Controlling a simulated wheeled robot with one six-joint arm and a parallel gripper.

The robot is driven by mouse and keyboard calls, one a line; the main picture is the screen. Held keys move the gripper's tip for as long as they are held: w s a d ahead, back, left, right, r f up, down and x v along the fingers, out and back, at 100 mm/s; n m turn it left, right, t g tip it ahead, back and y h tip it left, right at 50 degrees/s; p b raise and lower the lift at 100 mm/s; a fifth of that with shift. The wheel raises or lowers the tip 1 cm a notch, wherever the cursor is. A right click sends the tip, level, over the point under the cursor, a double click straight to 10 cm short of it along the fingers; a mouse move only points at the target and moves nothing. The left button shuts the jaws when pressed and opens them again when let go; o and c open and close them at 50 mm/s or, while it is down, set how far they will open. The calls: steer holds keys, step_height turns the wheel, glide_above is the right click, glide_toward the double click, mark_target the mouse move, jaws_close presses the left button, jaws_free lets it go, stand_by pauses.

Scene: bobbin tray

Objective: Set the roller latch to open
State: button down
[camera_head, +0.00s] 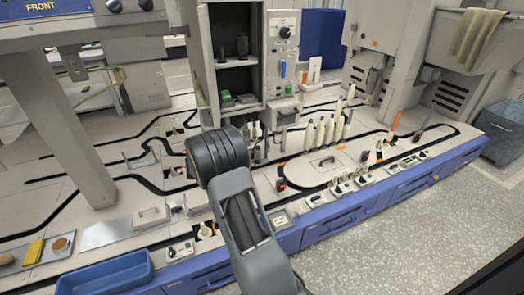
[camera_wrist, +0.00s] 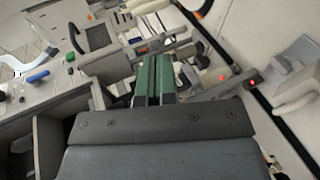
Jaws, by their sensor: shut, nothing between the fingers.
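My gripper (camera_wrist: 154,78) shows in the wrist view as two green-faced fingers side by side, shut with nothing between them. Metal bars and levers (camera_wrist: 165,44) lie just beyond and around the fingertips; whether the fingers touch any of them I cannot tell. I cannot pick out the roller latch for certain, nor its setting; it may be among these levers or hidden by my gripper. In the head view my arm reaches over the machine bed, and its dark wrist hides the fingers and the place in front of them.
The machine bed (camera_head: 90,195) has black guide tracks. Upright pale bobbins (camera_head: 325,131) stand right of my arm, beside a grey shelf cabinet (camera_head: 196,60). A blue tray (camera_head: 105,275) lies at the front left. A red light (camera_wrist: 252,83) shows right of the fingers.

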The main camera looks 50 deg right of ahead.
steer(key=w+d+f+n+t+h+p, duration=0.1)
steer(key=w+d+f+n+t+h, duration=0.15)
steer(key=w+d+f+h, duration=0.45)
steer(key=y+b, duration=0.2)
glide_toward(268, 144)
steer(key=d+f, duration=0.2)
steer(key=d, duration=0.1)
steer(key=shift+s+d+f+m+t+b, duration=0.15)
steer(key=shift+d+m+t+b, duration=0.15)
steer(key=shift+d, duration=0.9)
